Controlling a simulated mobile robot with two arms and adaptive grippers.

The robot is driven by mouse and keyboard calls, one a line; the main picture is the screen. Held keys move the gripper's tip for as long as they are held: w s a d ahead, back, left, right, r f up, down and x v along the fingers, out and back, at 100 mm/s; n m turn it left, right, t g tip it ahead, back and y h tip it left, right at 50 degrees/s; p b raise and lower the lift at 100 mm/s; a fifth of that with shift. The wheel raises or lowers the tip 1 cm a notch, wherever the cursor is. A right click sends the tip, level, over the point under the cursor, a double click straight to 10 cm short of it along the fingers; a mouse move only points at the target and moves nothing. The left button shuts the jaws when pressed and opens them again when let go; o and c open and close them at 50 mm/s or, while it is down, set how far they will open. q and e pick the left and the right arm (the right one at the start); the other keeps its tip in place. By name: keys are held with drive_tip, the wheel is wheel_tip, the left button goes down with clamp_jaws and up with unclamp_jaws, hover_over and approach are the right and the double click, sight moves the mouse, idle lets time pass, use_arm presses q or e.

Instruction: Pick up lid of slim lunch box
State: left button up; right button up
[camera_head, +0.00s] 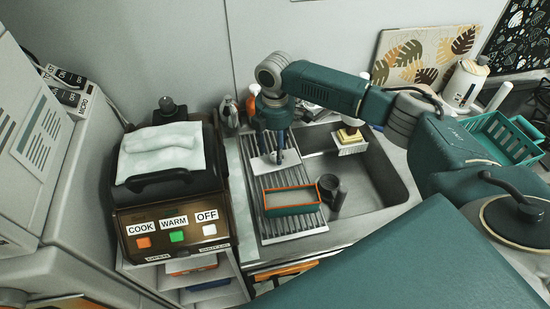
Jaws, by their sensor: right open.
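A slim lunch box (291,200), teal with an orange rim and a pale beige top or inside, lies on the ribbed drainboard left of the sink basin. I cannot tell whether the pale surface is its lid or its inside. My right gripper (275,158) is open and points down over the drainboard, behind the box and slightly to its left in the picture. It appears apart from the box. A pale flat patch shows around its fingertips; I cannot tell what it is. My left gripper is not in view.
A dark cup (337,200) stands close to the box's right side. A sponge in a white holder (349,140) sits by the basin. The sink basin (375,185) is mostly empty. A cooking appliance (172,215) stands left; a green basket (503,138) is at the right.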

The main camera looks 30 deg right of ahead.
drive_tip(key=shift+s+f, duration=0.1)
drive_tip(key=shift+f, duration=1.35)
drive_tip(key=c, duration=1.2)
drive_tip(key=shift+r, duration=0.1)
